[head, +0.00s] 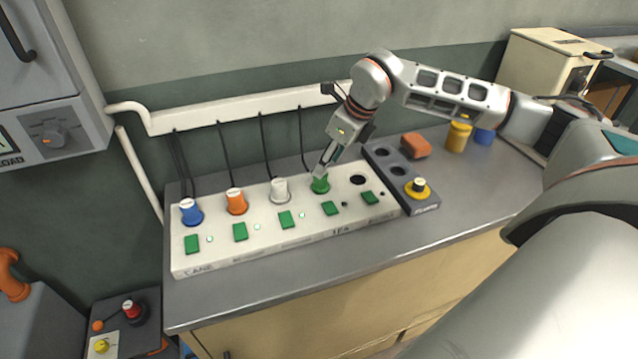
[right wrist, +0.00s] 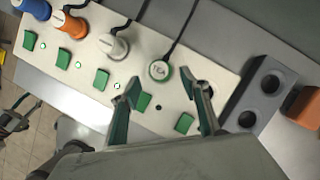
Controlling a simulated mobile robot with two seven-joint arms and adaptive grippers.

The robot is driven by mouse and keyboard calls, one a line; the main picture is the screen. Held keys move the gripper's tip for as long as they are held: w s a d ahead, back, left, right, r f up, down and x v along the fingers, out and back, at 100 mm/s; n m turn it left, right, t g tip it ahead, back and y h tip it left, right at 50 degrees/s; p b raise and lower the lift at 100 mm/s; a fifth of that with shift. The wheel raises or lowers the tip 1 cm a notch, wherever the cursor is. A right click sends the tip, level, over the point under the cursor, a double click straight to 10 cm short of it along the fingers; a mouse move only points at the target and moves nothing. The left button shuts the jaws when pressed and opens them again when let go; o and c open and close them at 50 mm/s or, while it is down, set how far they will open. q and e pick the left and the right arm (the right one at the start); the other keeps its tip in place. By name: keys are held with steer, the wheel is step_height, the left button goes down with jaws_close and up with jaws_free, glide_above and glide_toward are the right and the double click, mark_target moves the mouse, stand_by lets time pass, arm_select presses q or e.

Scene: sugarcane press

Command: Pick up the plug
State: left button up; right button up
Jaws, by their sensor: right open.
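Several corded plugs stand in a white power strip (head: 300,240) on the grey counter: a blue plug (head: 191,212), an orange plug (head: 236,202), a white plug (head: 280,190) and a green plug (head: 320,185). In the right wrist view the green plug (right wrist: 160,72) has a pale top marked "TEA". My right gripper (head: 324,168) is open and empty. In the head view its fingertips are right by the green plug. In the right wrist view the green plug lies just beyond the gap between the fingertips (right wrist: 163,88). My left gripper is not in view.
One socket (head: 357,180) in the strip is empty. Green switches line the strip's front.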

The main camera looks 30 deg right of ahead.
mark_target(320, 184)
steer(key=shift+x, duration=3.2)
steer(key=shift+r, duration=0.1)
steer(key=c, duration=1.2)
